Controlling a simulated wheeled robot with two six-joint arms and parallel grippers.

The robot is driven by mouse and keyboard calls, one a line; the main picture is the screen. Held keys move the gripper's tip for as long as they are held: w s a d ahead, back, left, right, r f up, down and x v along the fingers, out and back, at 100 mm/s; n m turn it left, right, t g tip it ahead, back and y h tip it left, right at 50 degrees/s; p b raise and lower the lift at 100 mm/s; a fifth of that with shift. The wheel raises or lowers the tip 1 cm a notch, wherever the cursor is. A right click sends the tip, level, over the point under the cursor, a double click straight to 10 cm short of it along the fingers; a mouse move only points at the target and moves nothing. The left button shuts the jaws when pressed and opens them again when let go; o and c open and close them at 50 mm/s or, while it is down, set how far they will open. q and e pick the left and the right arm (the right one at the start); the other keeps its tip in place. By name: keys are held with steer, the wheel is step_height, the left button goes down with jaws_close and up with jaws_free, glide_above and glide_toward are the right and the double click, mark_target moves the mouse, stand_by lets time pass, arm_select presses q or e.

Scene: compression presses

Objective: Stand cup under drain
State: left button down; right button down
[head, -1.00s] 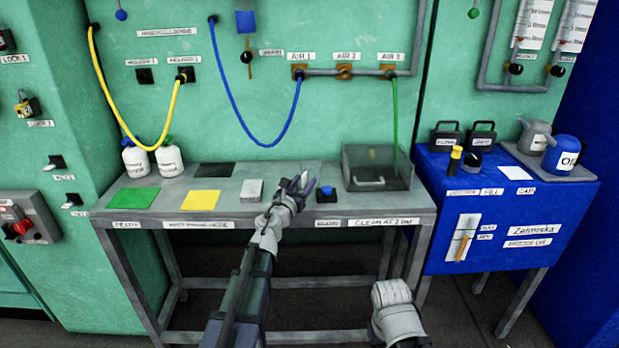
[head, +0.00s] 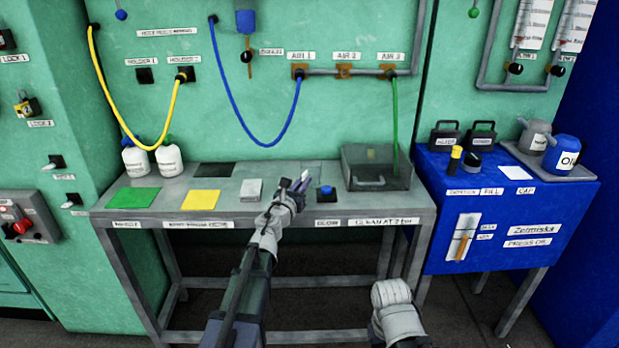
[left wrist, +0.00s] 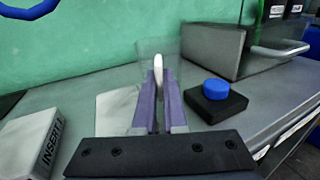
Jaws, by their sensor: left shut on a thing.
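My left gripper (head: 299,184) reaches over the middle of the grey table. Its purple fingers (left wrist: 159,107) are shut on the pale handle of a clear, see-through cup (left wrist: 172,51), which looks upright in the left wrist view. Whether the cup touches the table is hard to tell. In the head view the cup is too faint to make out. A blue bowl with a black knob (head: 246,57) and a thin brown stem hangs on the green wall, up and left of the gripper. It looks like the drain, but its label is blurred. My right gripper does not show, only my right arm.
A black box with a blue button (head: 326,192) stands right of the gripper; it also shows in the left wrist view (left wrist: 216,90). A grey block (head: 251,190) lies to the left. A grey bin (head: 377,182) stands at the table's right. A blue hose (head: 250,138) hangs behind.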

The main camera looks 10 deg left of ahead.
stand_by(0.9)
arm_select(q)
step_height(320, 180, up, 10)
steer(key=p, duration=1)
